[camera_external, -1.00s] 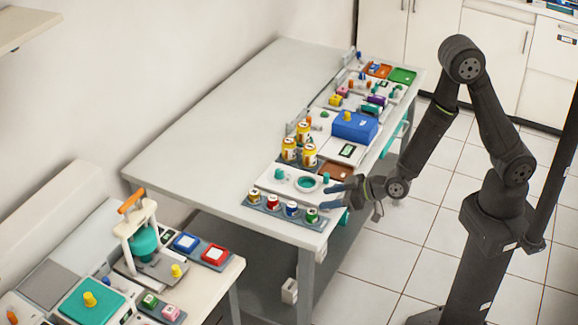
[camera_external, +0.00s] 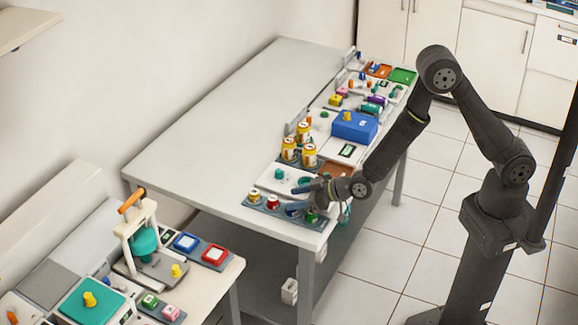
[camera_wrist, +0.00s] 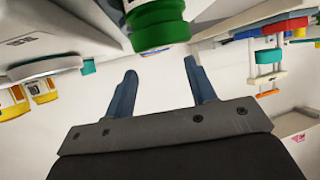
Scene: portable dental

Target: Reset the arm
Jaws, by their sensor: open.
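My gripper (camera_external: 297,197) is open at the near right corner of the long table (camera_external: 215,125), over the grey strip that holds a row of small jars. In the wrist view, its two blue fingers (camera_wrist: 160,88) stand apart with nothing between them. A green-lidded jar (camera_wrist: 160,25) shows just beyond the fingers, at the top of the wrist view. In the external view, the green jar (camera_external: 311,215) is partly hidden by the gripper. Whether a finger touches a jar, I cannot tell.
A red jar (camera_external: 272,201) and a yellow jar (camera_external: 254,196) stand to the left on the strip. Yellow cans (camera_external: 309,156) and a blue box (camera_external: 354,126) stand farther back. A lower bench (camera_external: 225,273) with a white-framed device is at left. The long table's left half is clear.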

